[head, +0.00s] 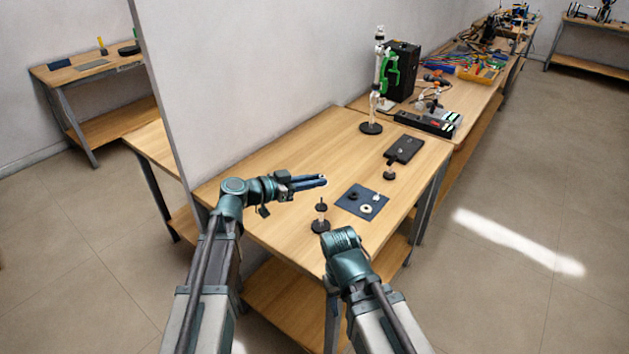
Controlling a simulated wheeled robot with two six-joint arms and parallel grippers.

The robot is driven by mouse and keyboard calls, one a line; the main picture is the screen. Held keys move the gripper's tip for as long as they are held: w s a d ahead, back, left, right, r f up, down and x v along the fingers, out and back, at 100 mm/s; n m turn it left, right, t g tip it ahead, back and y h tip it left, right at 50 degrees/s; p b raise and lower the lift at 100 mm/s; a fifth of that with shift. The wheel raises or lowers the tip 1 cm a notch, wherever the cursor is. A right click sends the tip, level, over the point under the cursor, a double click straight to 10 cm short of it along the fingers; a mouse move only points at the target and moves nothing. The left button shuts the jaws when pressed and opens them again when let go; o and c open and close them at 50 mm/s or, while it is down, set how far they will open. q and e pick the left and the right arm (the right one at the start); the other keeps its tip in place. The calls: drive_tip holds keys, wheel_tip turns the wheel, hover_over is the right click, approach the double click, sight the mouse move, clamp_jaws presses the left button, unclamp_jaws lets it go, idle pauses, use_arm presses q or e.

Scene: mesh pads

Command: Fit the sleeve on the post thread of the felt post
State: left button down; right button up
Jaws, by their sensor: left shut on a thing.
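My left gripper (318,181) points right above the middle of the table. Its fingers are shut on a small pale piece (324,180) at their tips, most likely the sleeve, mostly hidden by the fingers. A short post (320,218) with a round black base, a pale stem and a dark disc stands upright at the near edge, below and apart from the gripper. I cannot tell for certain which is the felt post. My right arm reaches the near table edge; its gripper is hidden behind its wrist.
A dark blue mat (349,205) holds a black ring (353,195), a white ring (367,209) and a small white piece (376,197). A black flat device (405,148) and a tall stand (371,127) are at the back right. The table's left part is clear.

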use_arm(q)
wheel_tip(320, 180, down, 8)
drive_tip(key=b, duration=0.7)
drive_tip(key=shift+b, duration=0.3)
drive_tip(key=shift+r, duration=0.1)
drive_tip(key=c, duration=0.8)
unclamp_jaws()
drive_tip(key=shift+o, duration=0.2)
drive_tip(key=p+v, duration=0.2)
drive_tip(key=v, duration=1.2)
drive_tip(key=shift+p, duration=0.4)
drive_tip(key=shift+w, duration=0.15)
